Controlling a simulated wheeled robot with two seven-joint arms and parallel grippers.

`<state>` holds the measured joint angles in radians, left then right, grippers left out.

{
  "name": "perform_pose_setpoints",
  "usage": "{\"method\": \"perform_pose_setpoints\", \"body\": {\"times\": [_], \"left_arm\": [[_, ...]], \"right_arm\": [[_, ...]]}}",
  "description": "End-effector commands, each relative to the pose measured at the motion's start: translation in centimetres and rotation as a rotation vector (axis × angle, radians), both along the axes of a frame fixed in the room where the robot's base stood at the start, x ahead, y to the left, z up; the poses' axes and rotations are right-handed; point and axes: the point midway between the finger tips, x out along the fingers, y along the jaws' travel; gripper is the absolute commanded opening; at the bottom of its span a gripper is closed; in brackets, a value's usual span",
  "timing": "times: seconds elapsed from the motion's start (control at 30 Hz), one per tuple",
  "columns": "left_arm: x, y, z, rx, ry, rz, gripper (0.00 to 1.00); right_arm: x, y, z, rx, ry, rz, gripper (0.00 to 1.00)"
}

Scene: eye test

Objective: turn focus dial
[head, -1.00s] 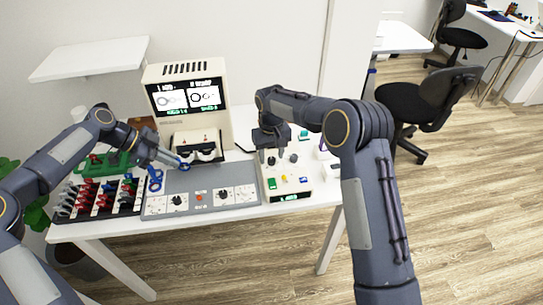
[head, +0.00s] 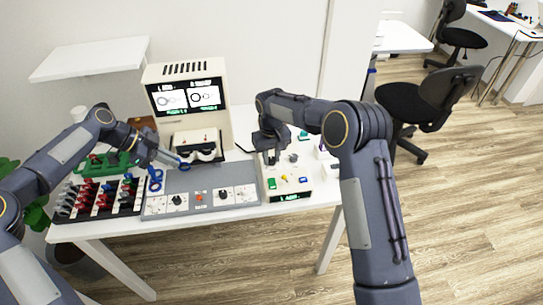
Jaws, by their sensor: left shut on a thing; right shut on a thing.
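A cream control box (head: 303,185) with dark knobs, coloured buttons and a small green display stands at the right of the table. My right gripper (head: 271,160) points down at the back left of this box, shut on what looks like a dark dial, mostly hidden by the fingers. The monitor's screen (head: 187,97) shows two pictures with ring shapes, and green text below.
A grey panel (head: 215,181) with white dial plates lies in the middle. A black rack (head: 72,207) of red, white and dark pieces and a green tray (head: 95,166) fill the left.

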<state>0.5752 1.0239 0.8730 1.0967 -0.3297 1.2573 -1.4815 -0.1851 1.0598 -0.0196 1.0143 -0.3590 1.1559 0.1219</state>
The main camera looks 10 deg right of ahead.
Motion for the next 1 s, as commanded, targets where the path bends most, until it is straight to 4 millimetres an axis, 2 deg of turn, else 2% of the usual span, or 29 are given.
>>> {"method": "perform_pose_setpoints", "body": {"times": [0.27,0.7,1.0], "left_arm": [[0.0,0.0,0.01,0.0,0.0,0.0,0.0],[0.0,-0.01,0.02,0.0,0.0,0.0,0.0],[0.0,-0.01,0.02,0.0,0.0,0.0,0.0]], "right_arm": [[0.02,-0.01,0.07,0.0,-0.001,0.13,0.02],[0.04,-0.01,0.11,0.0,-0.001,0.491,0.02],[0.06,-0.08,0.11,0.0,-0.001,0.67,0.02]]}}
